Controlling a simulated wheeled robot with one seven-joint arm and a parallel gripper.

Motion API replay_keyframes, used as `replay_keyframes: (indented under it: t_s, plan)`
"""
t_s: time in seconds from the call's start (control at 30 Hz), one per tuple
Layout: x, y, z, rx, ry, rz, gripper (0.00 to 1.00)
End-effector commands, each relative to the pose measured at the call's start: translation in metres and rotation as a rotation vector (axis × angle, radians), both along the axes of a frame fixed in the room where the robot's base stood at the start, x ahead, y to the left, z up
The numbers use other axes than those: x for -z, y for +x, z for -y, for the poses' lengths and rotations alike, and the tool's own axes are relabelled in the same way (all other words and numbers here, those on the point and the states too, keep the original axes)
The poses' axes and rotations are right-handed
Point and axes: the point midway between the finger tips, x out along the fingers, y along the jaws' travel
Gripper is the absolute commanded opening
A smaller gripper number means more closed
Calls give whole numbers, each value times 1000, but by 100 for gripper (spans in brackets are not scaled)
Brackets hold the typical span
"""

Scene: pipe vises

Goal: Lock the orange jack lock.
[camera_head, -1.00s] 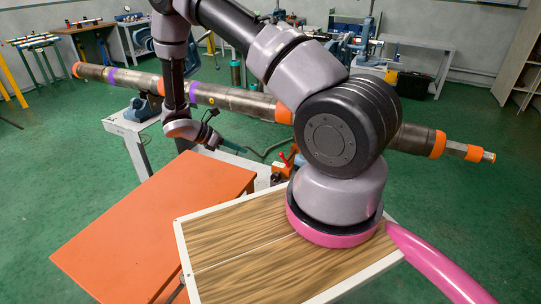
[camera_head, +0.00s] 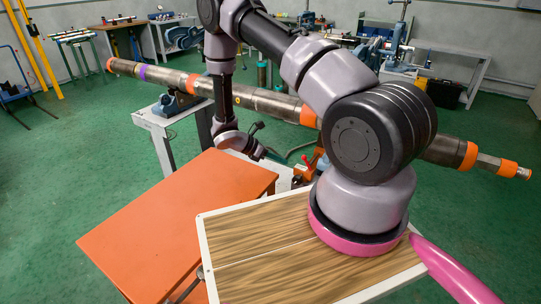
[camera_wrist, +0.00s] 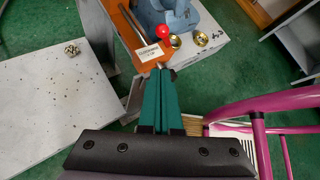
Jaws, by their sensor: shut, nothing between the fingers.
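The orange jack lock (camera_head: 307,165) sits low beside the vise stand, under the long pipe, in the head view. In the wrist view an orange part with a white label (camera_wrist: 149,51) and a silver rod lies just beyond the fingertips. A red ball knob (camera_wrist: 175,42) shows up and right of the tips. My gripper (camera_wrist: 160,72) has green fingers, shut together and empty, pointing at the labelled orange part. In the head view my gripper (camera_head: 272,153) is small, left of the lock. I cannot tell if the tips touch it.
The long pipe (camera_head: 262,101) with orange bands crosses above the lock. A blue vise (camera_wrist: 176,14) and brass discs (camera_wrist: 200,39) stand near the lock. A white-grey tabletop (camera_wrist: 55,110) is at left. My pink frame (camera_wrist: 260,125) is at right. Green floor is open at left.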

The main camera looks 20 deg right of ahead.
Motion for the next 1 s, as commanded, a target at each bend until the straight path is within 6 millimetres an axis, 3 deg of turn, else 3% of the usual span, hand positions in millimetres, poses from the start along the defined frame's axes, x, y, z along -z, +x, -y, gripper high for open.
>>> replay_keyframes:
  t_s: [0.1, 0.4, 1.0]
  plan:
    - [14, -4, 20, 3, -1, -3, 0]
    - [6, 0, 53, -1, 1, 1, 0]
    - [3, 2, 55, -1, 15, 20, 0]
